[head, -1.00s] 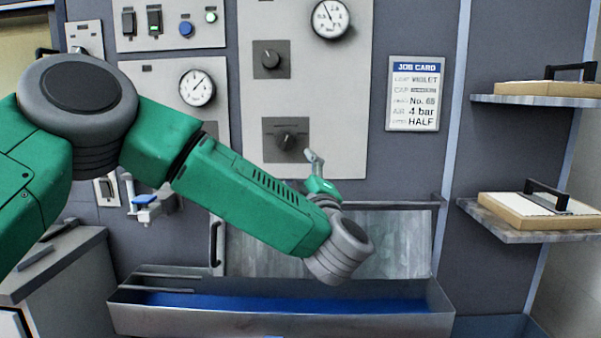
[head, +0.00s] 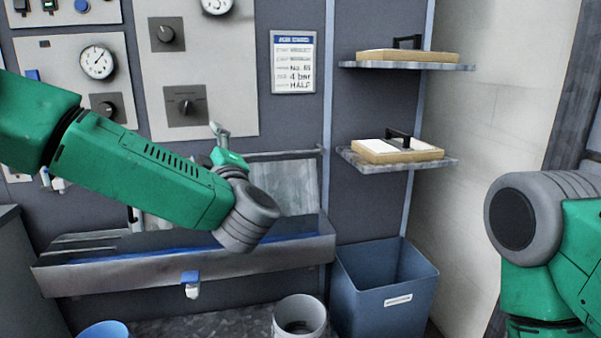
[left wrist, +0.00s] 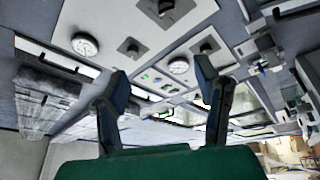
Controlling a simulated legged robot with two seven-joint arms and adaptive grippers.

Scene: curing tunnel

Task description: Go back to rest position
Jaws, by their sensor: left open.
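My left arm, green with grey joints, reaches across the head view from the left. My left gripper (head: 219,138) shows only in part above the grey wrist joint, in front of the grey control panel. In the left wrist view its two dark fingers (left wrist: 162,88) stand wide apart with nothing between them. My right arm shows at the right edge of the head view as a grey joint and green links. Its gripper is out of the picture.
A metal trough (head: 190,262) with a blue bed runs below my left arm. A blue bin (head: 385,290) and a pale bucket (head: 300,318) stand on the right below it. Two shelves (head: 400,163) with wooden boards jut from the wall. A job card (head: 293,62) hangs beside the panel.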

